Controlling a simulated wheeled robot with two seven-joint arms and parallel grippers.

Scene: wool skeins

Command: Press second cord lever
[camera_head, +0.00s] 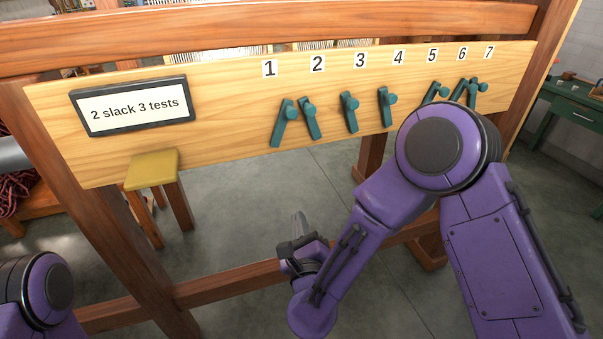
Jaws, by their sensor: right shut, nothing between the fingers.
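The pale wooden board (225,115) carries a row of green levers under the numbers 1 to 7. The second lever (312,125), below the number 2, slants with its lower end to the right. The first lever (280,131) slants the other way, and their upper ends are close together. The third lever (350,116) and fourth lever (386,110) hang nearly upright. My right gripper (299,226) is shut and empty, below the board and apart from the levers. My right arm partly covers the levers at 5 to 7. My left gripper is outside the view.
A framed sign (133,104) on the board reads "2 slack 3 tests". A yellow-topped stool (153,169) stands below it. A wooden crossbeam (215,289) runs low behind my right gripper. A green desk (577,119) stands at the far right. Grey floor is clear around the stool.

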